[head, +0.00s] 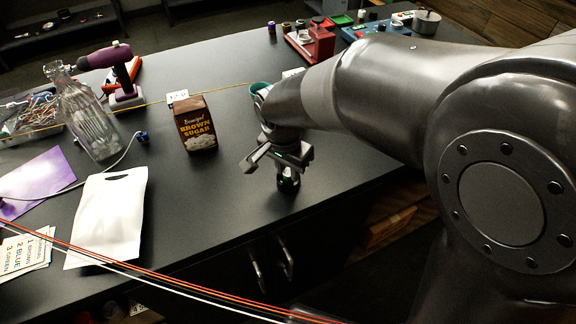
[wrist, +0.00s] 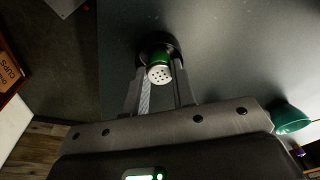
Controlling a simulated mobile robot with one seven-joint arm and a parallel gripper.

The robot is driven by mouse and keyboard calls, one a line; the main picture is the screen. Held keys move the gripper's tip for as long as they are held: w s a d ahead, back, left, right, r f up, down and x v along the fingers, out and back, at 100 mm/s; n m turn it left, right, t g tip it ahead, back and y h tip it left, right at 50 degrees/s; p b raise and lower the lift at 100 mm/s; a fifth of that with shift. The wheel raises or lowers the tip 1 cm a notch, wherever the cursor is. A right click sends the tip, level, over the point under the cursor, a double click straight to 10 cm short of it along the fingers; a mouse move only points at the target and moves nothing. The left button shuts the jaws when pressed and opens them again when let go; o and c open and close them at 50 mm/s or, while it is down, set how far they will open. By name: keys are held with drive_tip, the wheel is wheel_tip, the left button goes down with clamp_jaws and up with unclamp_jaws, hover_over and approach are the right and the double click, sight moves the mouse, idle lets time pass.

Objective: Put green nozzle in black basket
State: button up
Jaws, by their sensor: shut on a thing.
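The green nozzle (wrist: 159,66) shows between my fingertips in the wrist view, with its pale perforated face towards the camera. My gripper (wrist: 158,88) is shut on it. A black round piece (wrist: 174,43) surrounds the far end of the nozzle; I cannot tell whether it is part of the nozzle or the black basket. In the head view my gripper (head: 284,160) is low over the dark table near its front edge, with a small dark cylinder (head: 288,182) below the fingers. No separate black basket is clearly visible.
A brown sugar box (head: 195,125) stands left of my gripper. A white pouch (head: 108,215), glass bottle (head: 88,115) and purple tool (head: 112,65) are farther left. A green cup (wrist: 289,118) is to the right in the wrist view. The table around my gripper is mostly clear.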

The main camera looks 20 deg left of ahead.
sight(288, 173)
drive_tip(key=o, duration=1.1)
drive_tip(key=shift+c, duration=0.2)
drive_tip(key=shift+r, duration=0.1)
wheel_tip(288, 173, up, 7)
drive_tip(key=shift+f, duration=0.1)
drive_tip(key=d+r+n+t+y, duration=0.1)
drive_tip(key=d+r, duration=0.2)
drive_tip(key=d, duration=0.5)
drive_tip(key=d+r, duration=0.3)
drive_tip(key=d, duration=0.6)
drive_tip(key=s+d+t, duration=0.1)
drive_tip(key=s+d, duration=0.3)
drive_tip(key=d, duration=0.3)
drive_tip(key=s+d+r+n+t, duration=0.1)
drive_tip(key=s+d+t, duration=0.1)
drive_tip(key=s+d, duration=0.2)
drive_tip(key=shift+d+n+h, duration=0.3)
drive_tip(key=shift+d, duration=1.1)
